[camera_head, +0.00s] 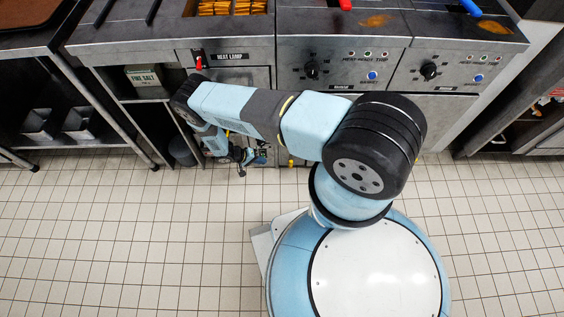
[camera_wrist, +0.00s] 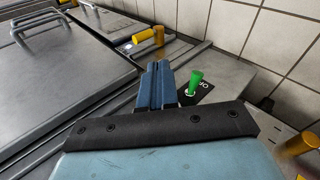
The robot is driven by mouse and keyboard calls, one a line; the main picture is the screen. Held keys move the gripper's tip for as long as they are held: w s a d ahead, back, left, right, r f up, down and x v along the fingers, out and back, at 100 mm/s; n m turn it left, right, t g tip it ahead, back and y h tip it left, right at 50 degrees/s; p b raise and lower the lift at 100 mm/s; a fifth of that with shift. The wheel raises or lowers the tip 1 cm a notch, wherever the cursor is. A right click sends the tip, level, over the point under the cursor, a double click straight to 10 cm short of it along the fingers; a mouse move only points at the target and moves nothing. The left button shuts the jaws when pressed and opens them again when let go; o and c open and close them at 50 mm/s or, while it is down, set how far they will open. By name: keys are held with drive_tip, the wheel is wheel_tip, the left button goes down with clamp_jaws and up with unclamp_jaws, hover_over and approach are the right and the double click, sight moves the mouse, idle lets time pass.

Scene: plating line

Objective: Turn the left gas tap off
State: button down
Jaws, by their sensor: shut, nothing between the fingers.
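In the wrist view my gripper (camera_wrist: 158,68) has its two blue fingers together, with nothing seen between them. A green handle (camera_wrist: 195,83) stands just right of the fingers, beside a dark label with partly hidden, upside-down lettering. A yellow tap handle (camera_wrist: 144,36) with a yellow post beside it is farther off at the top. Another yellow fitting (camera_wrist: 299,144) is at the lower right edge, blurred and partly cut off. I cannot tell which yellow one is the left gas tap. In the head view a yellow fitting (camera_head: 290,161) shows below the counter, partly behind my arm.
The steel counter front (camera_head: 345,68) carries black knobs, blue buttons and a red heat lamp switch (camera_head: 199,63). In the wrist view, metal doors with bar handles (camera_wrist: 36,24) are on the left. A grey bin (camera_head: 183,151) stands under the counter. The tiled floor (camera_head: 120,230) is clear.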

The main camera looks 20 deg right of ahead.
sight(291, 162)
drive_tip(key=d+r+x, duration=0.1)
drive_tip(key=r+x, duration=0.1)
drive_tip(key=x, duration=1.1)
drive_tip(key=shift+d, duration=0.4)
drive_tip(key=shift+a, duration=0.15)
